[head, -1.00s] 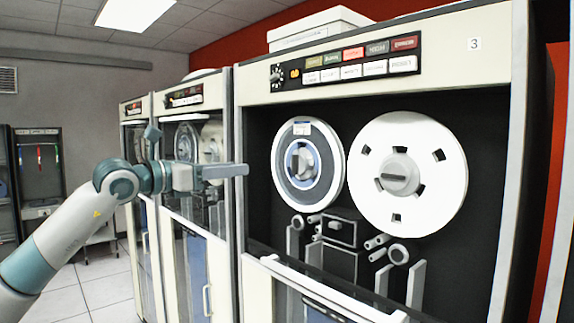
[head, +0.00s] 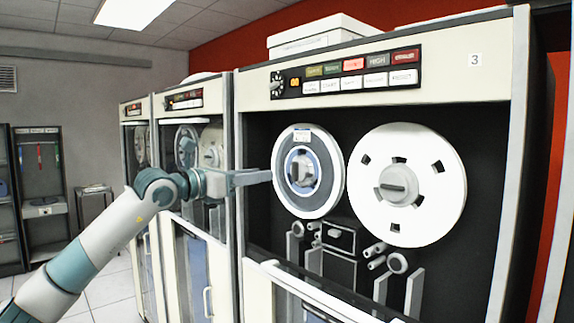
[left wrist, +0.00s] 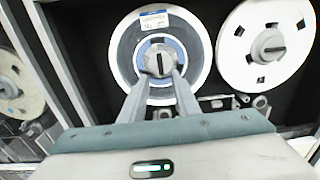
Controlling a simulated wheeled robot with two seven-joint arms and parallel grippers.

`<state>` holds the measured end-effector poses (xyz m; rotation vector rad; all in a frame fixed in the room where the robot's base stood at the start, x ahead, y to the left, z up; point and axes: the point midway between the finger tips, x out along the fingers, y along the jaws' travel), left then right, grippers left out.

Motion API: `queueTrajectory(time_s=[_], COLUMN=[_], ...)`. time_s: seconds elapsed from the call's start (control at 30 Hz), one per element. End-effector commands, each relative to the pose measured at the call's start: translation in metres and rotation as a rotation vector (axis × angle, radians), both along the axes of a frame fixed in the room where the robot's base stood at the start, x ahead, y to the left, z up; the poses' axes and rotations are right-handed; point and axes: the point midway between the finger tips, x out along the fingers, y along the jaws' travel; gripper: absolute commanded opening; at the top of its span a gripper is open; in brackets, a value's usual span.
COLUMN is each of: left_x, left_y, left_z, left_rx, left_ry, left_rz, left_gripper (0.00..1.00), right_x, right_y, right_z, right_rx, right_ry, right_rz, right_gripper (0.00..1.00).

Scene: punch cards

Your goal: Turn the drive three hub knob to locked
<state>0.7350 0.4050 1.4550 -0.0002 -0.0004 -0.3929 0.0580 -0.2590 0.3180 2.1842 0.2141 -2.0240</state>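Drive three is the cream cabinet marked 3 (head: 474,58). Its left reel (head: 320,203) has a white rim, a blue ring and a grey hub knob (head: 303,168). In the left wrist view this knob (left wrist: 160,61) shows a dark upright bar. The right reel (head: 440,205) is white, and its hub knob (head: 397,186) has a nearly level bar. My left gripper (head: 268,176) points at the left reel from its left side. In the left wrist view its two fingers (left wrist: 163,78) are apart, with the left knob just beyond the tips. Contact cannot be told. My right gripper is not in view.
A button panel (head: 345,74) runs above the reels. Tape guides (head: 340,238) sit below them. A lowered glass door frame (head: 310,290) crosses the cabinet front. Neighbouring drives (head: 190,130) stand on the left, behind my left arm. A white box (head: 325,35) lies on top.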

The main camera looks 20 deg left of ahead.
Motion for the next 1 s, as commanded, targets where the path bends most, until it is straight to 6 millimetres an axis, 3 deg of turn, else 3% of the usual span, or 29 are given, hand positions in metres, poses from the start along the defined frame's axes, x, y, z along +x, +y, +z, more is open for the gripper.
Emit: queueTrajectory(time_s=[0.03,0.5,0.7,1.0], left_x=[0.009,0.081,0.095,0.097], left_y=[-0.004,-0.034,-0.04,-0.04], left_z=[0.005,0.004,0.001,0.0], left_rx=[-0.002,-0.001,-0.001,0.0], left_ry=[0.002,0.002,0.0,0.0], left_rz=[-0.001,0.0,0.0,0.001], left_gripper=[0.29,0.29,0.29,0.29], right_x=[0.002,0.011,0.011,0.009], right_y=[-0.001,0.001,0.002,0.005], right_z=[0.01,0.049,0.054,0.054], right_rx=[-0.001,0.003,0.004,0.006], right_ry=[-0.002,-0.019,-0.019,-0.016], right_rz=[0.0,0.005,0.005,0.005], right_gripper=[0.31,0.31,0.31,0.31])
